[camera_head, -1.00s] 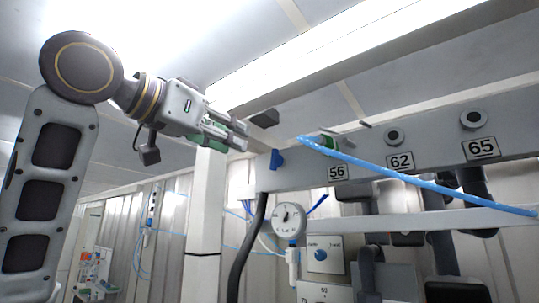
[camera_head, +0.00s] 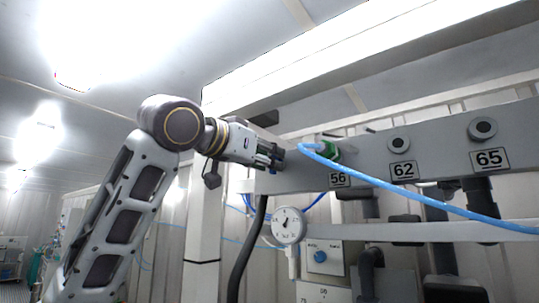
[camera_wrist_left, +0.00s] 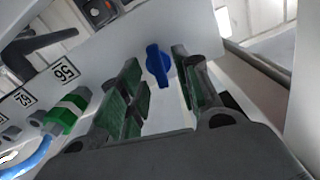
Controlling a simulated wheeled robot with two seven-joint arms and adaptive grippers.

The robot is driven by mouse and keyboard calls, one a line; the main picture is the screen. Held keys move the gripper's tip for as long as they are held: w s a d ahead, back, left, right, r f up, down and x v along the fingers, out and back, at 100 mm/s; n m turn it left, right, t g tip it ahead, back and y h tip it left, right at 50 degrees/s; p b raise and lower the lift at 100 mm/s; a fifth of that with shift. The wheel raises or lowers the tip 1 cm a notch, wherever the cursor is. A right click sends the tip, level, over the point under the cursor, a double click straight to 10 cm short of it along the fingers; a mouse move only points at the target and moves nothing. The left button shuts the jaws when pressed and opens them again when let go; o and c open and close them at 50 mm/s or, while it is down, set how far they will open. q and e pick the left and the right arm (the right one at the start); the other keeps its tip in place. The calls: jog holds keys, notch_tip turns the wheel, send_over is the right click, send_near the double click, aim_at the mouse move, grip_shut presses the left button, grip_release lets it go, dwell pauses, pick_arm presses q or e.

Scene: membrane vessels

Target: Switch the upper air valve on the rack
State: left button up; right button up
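The small blue valve handle (camera_wrist_left: 157,66) sits on the end of the grey rack beam (camera_head: 366,158), left of the label 56 (camera_head: 339,180). In the left wrist view it stands between the fingertips of my left gripper (camera_wrist_left: 157,78), with a visible gap on each side. The fingers have green pads and are apart. In the head view my left gripper (camera_head: 276,158) is at the beam's left end and mostly hides the handle. I cannot tell how deep the handle lies between the fingers. My right gripper is not in view.
A green fitting (camera_wrist_left: 68,108) with a blue hose (camera_head: 400,186) is beside the handle. Round ports with labels 62 (camera_head: 403,170) and 65 (camera_head: 489,159) follow to the right. A round gauge (camera_head: 289,225) hangs below, near a black hose (camera_head: 246,250). A white post (camera_head: 207,225) stands left.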

pick_arm(q)
jog(key=shift+w+d, duration=0.35)
jog(key=shift+w, duration=0.1)
grip_shut()
jog(key=shift+m, duration=0.4)
jog(key=shift+s+d+f+m, duration=0.1)
jog(key=shift+f+m, duration=0.05)
jog(key=shift+m, duration=3.65)
jog(key=shift+s+d+f+m, duration=0.1)
jog(key=shift+m, duration=3.7)
